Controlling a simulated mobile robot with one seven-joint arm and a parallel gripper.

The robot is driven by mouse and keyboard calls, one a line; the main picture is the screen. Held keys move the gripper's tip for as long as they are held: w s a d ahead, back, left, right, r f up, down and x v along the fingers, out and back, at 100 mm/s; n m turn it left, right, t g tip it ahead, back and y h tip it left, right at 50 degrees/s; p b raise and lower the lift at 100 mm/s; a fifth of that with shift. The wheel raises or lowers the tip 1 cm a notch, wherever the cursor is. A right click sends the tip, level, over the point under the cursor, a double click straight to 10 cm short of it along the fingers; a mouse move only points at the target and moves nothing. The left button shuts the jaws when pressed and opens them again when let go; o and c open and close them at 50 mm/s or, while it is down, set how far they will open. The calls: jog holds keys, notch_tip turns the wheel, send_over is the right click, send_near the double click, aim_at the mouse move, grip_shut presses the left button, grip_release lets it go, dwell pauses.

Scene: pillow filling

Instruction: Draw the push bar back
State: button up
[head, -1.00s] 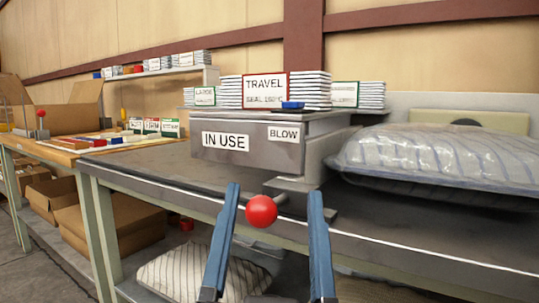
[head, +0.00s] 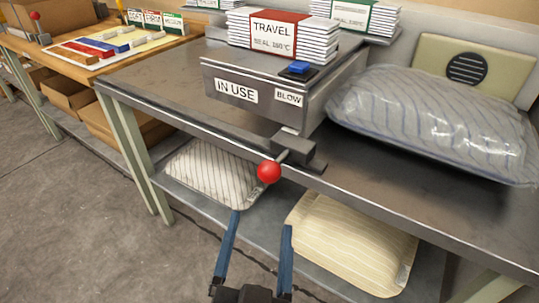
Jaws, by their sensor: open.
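The push bar shows as a red ball knob (head: 269,172) on a short rod, coming out of a dark block (head: 294,149) at the front edge of the bench. My gripper (head: 262,221) is open and empty, its two blue fingers apart. In the picture its fingertips lie below the red knob, and the knob is not between them.
A plastic-wrapped striped pillow (head: 430,120) lies on the bench at right. Two more pillows, a white striped one (head: 215,175) and a cream one (head: 350,243), lie on the lower shelf. A side table (head: 85,62) stands at left. The floor at lower left is clear.

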aim_at(268, 180)
jog(key=w, duration=0.8)
jog(key=w+b, duration=0.1)
jog(key=w, duration=0.3)
jog(key=shift+w+d, duration=0.35)
grip_shut()
